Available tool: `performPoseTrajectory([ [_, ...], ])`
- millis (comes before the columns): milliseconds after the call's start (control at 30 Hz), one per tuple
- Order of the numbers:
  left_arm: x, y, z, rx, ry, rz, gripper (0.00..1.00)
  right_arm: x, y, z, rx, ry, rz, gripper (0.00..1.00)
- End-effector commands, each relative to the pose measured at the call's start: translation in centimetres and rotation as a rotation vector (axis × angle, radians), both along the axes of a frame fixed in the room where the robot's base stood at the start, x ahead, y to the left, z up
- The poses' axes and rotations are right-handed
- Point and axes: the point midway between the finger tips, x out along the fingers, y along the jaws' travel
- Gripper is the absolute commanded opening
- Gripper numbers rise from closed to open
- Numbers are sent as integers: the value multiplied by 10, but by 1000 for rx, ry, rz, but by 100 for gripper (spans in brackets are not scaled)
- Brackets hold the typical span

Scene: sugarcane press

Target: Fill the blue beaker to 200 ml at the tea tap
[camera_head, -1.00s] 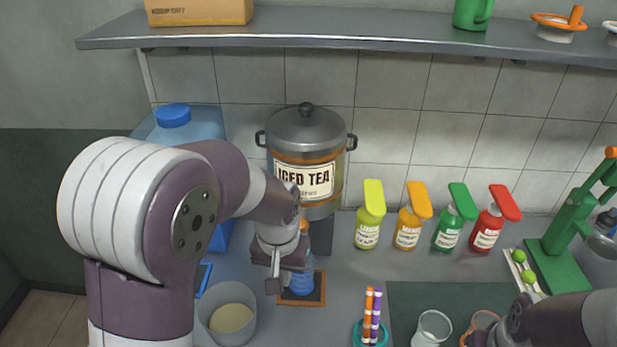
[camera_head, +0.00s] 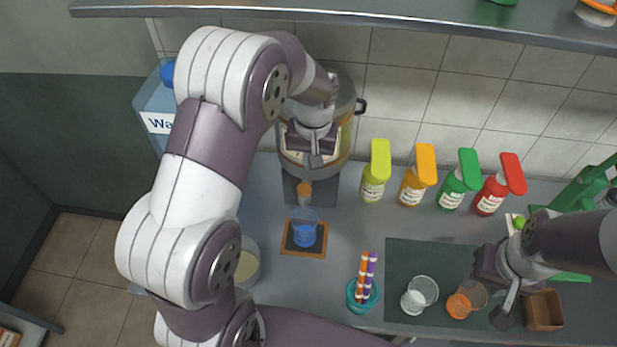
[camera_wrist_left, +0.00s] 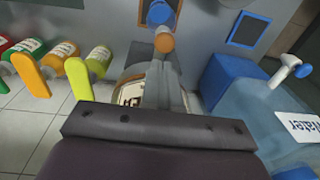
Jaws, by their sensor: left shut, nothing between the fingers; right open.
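The blue beaker (camera_head: 304,233) stands upright on a dark, orange-edged pad (camera_head: 289,249), below and in front of the iced tea urn (camera_head: 346,98). I cannot read its level. The tea tap (camera_head: 305,190) has an orange part and juts from the urn's foot, over the beaker's back side. My left gripper (camera_head: 315,160) is shut and empty in front of the urn, above the tap. In the left wrist view its fingers (camera_wrist_left: 166,80) point towards the orange tap part (camera_wrist_left: 164,42), with the beaker (camera_wrist_left: 160,13) beyond. My right gripper (camera_head: 504,301) is open at the lower right.
A blue water tank (camera_head: 150,105) stands left of the urn. Several syrup bottles (camera_head: 412,187) line the wall at right. A straw holder (camera_head: 362,295), a clear glass (camera_head: 420,294), an orange-filled glass (camera_head: 464,300) and a brown box (camera_head: 544,309) are in front. A bowl (camera_head: 248,264) is partly hidden by my arm.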

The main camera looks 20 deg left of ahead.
Motion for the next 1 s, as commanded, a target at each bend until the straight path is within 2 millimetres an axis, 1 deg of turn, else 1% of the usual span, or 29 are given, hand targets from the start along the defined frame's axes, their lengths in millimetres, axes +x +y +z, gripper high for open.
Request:
performPoseTrajectory([
  [33,-1,1,-7,0,6,0,0,0,0,9,0,0,0,43],
  [200,0,3,-44,-1,6,0,0,0,0,21,0,0,0,43],
  [400,2,5,-74,-1,2,0,0,0,0,35,0,0,0,43],
  [500,2,5,-84,0,1,0,0,0,0,38,0,0,0,43],
  [600,3,5,-88,-1,-1,0,0,0,0,38,0,0,0,43],
  [867,3,5,-89,-1,-1,0,0,0,0,37,0,0,0,43],
  [933,3,5,-92,-1,-1,0,0,0,0,35,0,0,0,43],
  [1000,3,5,-101,-1,0,0,0,0,0,26,0,0,0,43],
])
